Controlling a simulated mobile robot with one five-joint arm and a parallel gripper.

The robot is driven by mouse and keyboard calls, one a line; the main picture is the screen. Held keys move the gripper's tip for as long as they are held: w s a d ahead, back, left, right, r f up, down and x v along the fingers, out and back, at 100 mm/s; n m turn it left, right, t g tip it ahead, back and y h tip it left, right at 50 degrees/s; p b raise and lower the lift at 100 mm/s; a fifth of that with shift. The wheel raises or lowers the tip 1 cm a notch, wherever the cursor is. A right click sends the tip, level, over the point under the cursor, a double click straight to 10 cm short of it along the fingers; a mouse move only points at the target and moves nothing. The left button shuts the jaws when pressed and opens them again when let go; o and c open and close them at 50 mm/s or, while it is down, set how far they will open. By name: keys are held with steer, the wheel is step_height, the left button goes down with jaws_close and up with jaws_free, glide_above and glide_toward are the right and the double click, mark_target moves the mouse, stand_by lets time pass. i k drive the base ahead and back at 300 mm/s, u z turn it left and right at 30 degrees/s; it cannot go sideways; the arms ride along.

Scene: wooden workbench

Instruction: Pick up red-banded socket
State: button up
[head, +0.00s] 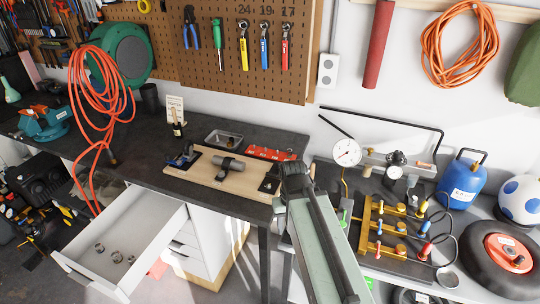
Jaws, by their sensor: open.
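Three small metal sockets lie apart on the floor of the open white drawer (150,232) at the lower left: one socket (99,247) to the left, one socket (117,257) in the middle and one socket (131,260) to the right. They are too small for me to tell which has a red band. My gripper (294,168) is at the far end of my arm, near the right end of the workbench, well to the right of the drawer. It is open, and I see nothing in it. Its fingertips are hard to make out.
A wooden board (212,178) with a grey cylinder lies on the dark workbench (150,155). A red tray (270,153) and a metal tray (223,139) lie behind it. A gauge-and-valve rig (395,225) stands right of my arm.

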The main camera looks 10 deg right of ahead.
mark_target(132, 259)
steer(key=u, duration=1.55)
steer(key=i, duration=0.8)
steer(key=u, duration=2.1)
